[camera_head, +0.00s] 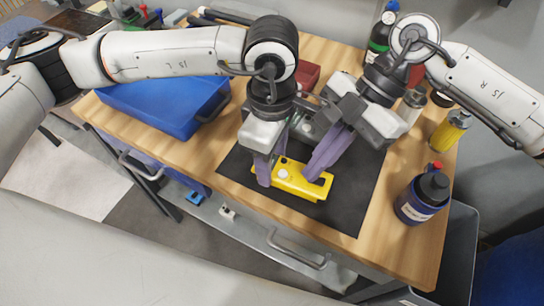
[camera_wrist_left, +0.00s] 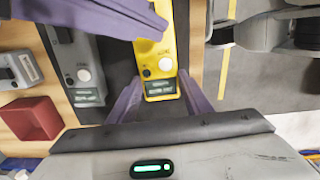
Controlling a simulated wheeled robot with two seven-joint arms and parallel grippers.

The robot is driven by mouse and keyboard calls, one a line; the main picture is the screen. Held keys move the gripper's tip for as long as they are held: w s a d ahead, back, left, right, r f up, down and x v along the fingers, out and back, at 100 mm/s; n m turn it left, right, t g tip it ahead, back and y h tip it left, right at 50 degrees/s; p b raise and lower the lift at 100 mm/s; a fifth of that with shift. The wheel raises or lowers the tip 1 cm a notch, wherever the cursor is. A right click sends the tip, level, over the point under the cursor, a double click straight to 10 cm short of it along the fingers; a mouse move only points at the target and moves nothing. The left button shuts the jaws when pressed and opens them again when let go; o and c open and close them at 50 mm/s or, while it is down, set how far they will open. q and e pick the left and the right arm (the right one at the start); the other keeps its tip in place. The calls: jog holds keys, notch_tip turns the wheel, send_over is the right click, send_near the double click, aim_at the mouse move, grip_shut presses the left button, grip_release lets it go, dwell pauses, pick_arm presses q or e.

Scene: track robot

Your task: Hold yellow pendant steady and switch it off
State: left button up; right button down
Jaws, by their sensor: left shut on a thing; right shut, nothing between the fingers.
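The yellow pendant (camera_head: 289,182) lies on a black mat (camera_head: 345,205) at the table's front. The wrist view shows its face (camera_wrist_left: 157,55) with a round white button, a black button and a small display. My left gripper (camera_head: 270,171), with purple fingers, is shut on the pendant's display end, one finger on each side. My right gripper (camera_head: 317,174) is shut and empty, its fingertips down at the pendant's other end. In the wrist view its fingers (camera_wrist_left: 150,18) cross over the pendant and hide part of it. I cannot tell whether they touch it.
A grey pendant (camera_wrist_left: 80,65) lies beside the yellow one, with another grey device (camera_wrist_left: 14,68) beyond it. A red bin (camera_head: 308,76) and a blue tray (camera_head: 150,108) stand to the back and left. Several bottles, including a dark one (camera_head: 421,197), line the right side.

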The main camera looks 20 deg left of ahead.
jog(key=shift+r, duration=2.75)
pick_arm(q)
jog(key=o, duration=1.5)
